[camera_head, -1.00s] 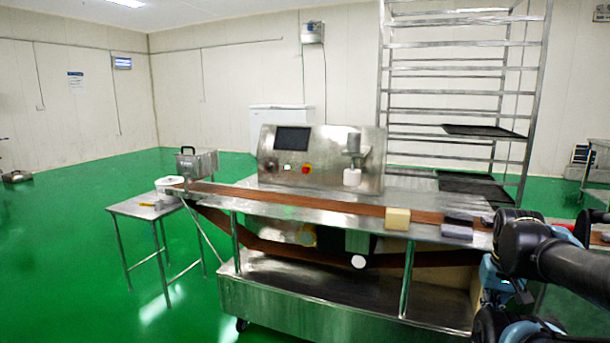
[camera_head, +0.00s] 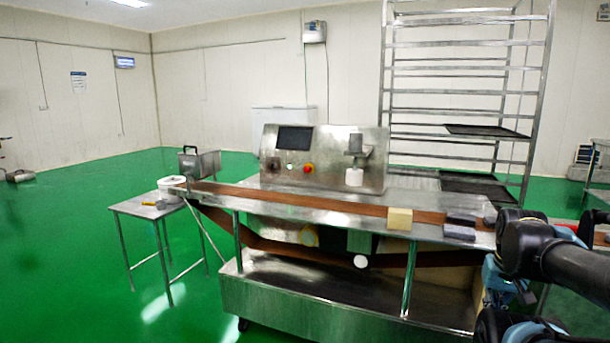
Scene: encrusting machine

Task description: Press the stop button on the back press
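The encrusting machine (camera_head: 335,180) stands ahead of me, with a steel control panel along its back. A nozzle unit with a white tip (camera_head: 354,177) sits at the panel's right end. I cannot tell any label on the buttons. My arm shows at the right edge, well apart from the panel. My gripper is not in view.
A brown conveyor belt (camera_head: 300,202) crosses the machine's front, with a yellow block (camera_head: 399,219) and dark blocks (camera_head: 460,227) at its right. A small steel table (camera_head: 132,208) stands left. A tall rack (camera_head: 462,90) stands behind. Green floor is free at front left.

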